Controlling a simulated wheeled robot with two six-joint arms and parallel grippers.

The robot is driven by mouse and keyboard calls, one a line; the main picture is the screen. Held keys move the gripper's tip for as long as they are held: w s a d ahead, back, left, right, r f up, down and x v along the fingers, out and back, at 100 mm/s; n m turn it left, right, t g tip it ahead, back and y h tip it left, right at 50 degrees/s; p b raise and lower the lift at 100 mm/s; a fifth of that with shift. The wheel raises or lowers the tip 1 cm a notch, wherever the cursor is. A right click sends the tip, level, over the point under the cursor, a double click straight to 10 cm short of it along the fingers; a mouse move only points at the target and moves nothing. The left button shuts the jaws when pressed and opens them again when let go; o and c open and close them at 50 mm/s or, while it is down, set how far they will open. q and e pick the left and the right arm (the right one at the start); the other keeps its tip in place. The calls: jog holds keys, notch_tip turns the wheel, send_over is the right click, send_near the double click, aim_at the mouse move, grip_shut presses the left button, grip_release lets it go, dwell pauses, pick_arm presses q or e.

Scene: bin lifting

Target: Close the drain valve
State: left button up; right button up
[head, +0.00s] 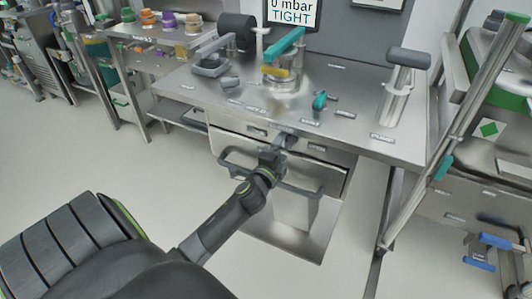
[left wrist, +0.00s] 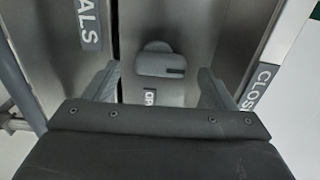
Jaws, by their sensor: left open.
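My left gripper (head: 284,140) is at the front of the steel bench, just under the edge of its top. In the left wrist view my left gripper (left wrist: 158,82) is open, with one finger on each side of a rounded grey handle (left wrist: 160,63). The handle looks like the drain valve's, though no name on it is readable. The fingers do not appear to touch it. A small label (left wrist: 150,97) below it is partly hidden and seems to start with "OP". A label reading "CLOSE" (left wrist: 257,88) is at the right, cut off. My right gripper is out of view.
A pull bar (head: 236,168) runs across the bench front beside my left arm. A small teal handle (head: 320,101) and a teal lever (head: 284,44) are on the bench top (head: 350,140). A screen (head: 291,12) reads "0 mbar TIGHT". The floor at left is clear.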

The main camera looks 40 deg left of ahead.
pick_arm(q)
jog(key=v, duration=1.1)
jog(key=shift+s, duration=0.15)
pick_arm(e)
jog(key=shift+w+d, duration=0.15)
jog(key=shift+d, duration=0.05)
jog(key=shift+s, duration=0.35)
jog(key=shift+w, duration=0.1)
